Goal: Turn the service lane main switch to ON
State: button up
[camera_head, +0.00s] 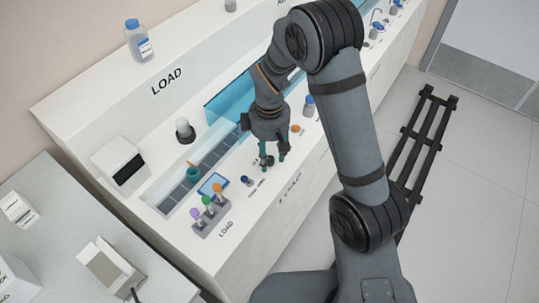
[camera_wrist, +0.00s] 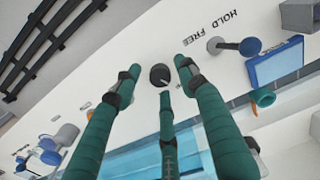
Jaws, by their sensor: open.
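The main switch appears to be the round dark knob (camera_wrist: 160,75) with a pale pointer line, on the white panel in the wrist view. In the head view the knob (camera_head: 268,161) is partly hidden by my fingers. My gripper (camera_head: 272,156) points down over the bench's front ledge. In the wrist view my open gripper (camera_wrist: 157,80) has green fingers on either side of the knob, with a third finger below it. I see no clear contact, and the knob's label is not readable.
A blue knob (camera_wrist: 250,47) stands beside the HOLD FREE label; it also shows in the head view (camera_head: 246,180). A blue-screened tablet (camera_head: 213,184) and a rack of coloured tubes (camera_head: 210,215) are left of my gripper. A blue clear panel (camera_head: 228,96) stands behind.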

jog(key=shift+c, duration=1.4)
jog(key=c, duration=0.7)
grip_shut()
